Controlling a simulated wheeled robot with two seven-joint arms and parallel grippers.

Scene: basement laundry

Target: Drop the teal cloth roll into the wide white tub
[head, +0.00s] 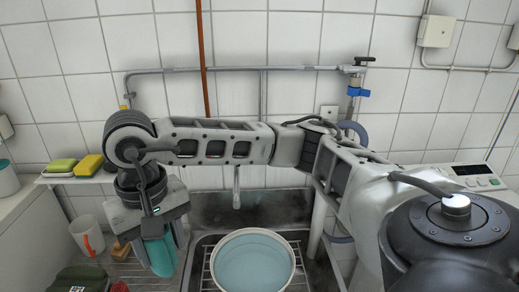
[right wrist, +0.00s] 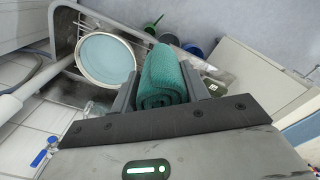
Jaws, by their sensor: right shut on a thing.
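The teal cloth roll (head: 160,256) hangs below my right gripper (head: 157,232) at the left in the head view. In the right wrist view the roll (right wrist: 163,78) sits between both fingers of the gripper (right wrist: 164,92), which is shut on it. The wide white tub (head: 252,264) stands in the sink, right of the roll, with a pale blue inside. It also shows in the right wrist view (right wrist: 106,58), left of the roll. The roll is apart from the tub, over the drainboard side. My left gripper is not in view.
The metal sink (head: 205,212) holds a wire rack under the tub. A spout (head: 236,188) hangs behind the tub. A white cup (head: 86,235) stands left of the roll, and a dark green item (head: 80,280) lies in front. Sponges (head: 87,165) rest on a ledge.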

